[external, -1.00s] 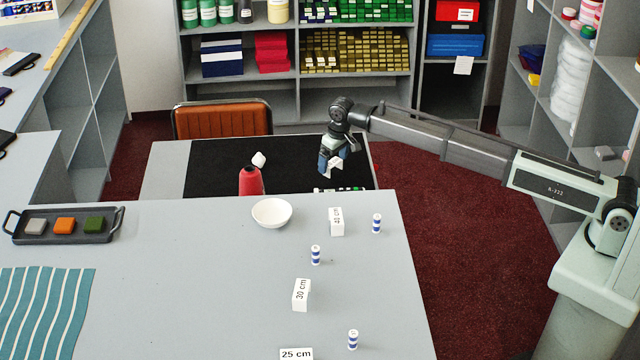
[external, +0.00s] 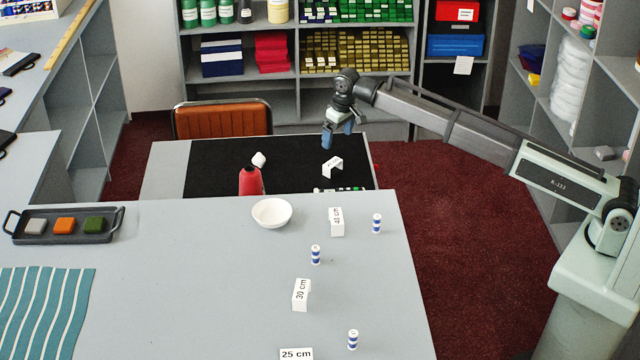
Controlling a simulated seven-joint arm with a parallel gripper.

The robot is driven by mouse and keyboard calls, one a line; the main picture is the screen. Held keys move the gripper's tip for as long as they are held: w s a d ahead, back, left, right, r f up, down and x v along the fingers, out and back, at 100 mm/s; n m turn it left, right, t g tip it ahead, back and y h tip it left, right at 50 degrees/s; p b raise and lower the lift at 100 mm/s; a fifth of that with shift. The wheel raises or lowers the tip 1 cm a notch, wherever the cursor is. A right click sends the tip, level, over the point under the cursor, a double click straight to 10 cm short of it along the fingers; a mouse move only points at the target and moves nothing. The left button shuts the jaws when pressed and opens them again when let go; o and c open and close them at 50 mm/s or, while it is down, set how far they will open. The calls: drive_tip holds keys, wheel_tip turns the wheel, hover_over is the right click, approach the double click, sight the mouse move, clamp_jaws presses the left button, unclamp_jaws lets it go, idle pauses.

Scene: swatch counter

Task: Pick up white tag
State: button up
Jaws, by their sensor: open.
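A small folded white tag (external: 332,167) stands like a tent on the black mat (external: 220,177) of the lower rear table. My gripper (external: 338,137) is open and empty above the tag, with its blue fingers pointing down and clear space between them and the tag. White cards marked 40 cm (external: 336,222), 30 cm (external: 301,295) and 25 cm (external: 296,354) stand on the front counter.
A red bottle (external: 250,181) and a white bowl (external: 272,213) stand left of the tag. Small green-and-white pieces (external: 340,189) lie just in front of it. Blue-striped cylinders (external: 377,223) stand on the counter. An orange chair (external: 222,119) is behind.

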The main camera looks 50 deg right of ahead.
wheel_tip(320, 180, up, 16)
drive_tip(key=n+t+y, duration=0.1)
drive_tip(key=n+y, duration=0.1)
drive_tip(key=n, duration=0.4)
hover_over(337, 216)
drive_tip(key=w+d, duration=0.3)
drive_tip(key=s+r+y, duration=0.1)
drive_tip(key=s+r, duration=0.1)
drive_tip(key=s, duration=0.4)
drive_tip(key=f+n, duration=0.1)
drive_tip(key=f, duration=0.2)
drive_tip(key=f+n, duration=0.1)
drive_tip(key=f, duration=0.2)
drive_tip(key=w+a+f+n, duration=0.1)
drive_tip(key=f, duration=0.2)
drive_tip(key=shift+a, duration=0.1)
drive_tip(key=shift+w+a+x, duration=0.15)
drive_tip(key=shift+w+x, duration=0.1)
drive_tip(key=shift+x, duration=1.05)
drive_tip(key=shift+w+a+x, duration=0.15)
drive_tip(key=shift+w+x, duration=0.05)
drive_tip(key=shift+x, duration=1.1)
drive_tip(key=shift+r, duration=0.2)
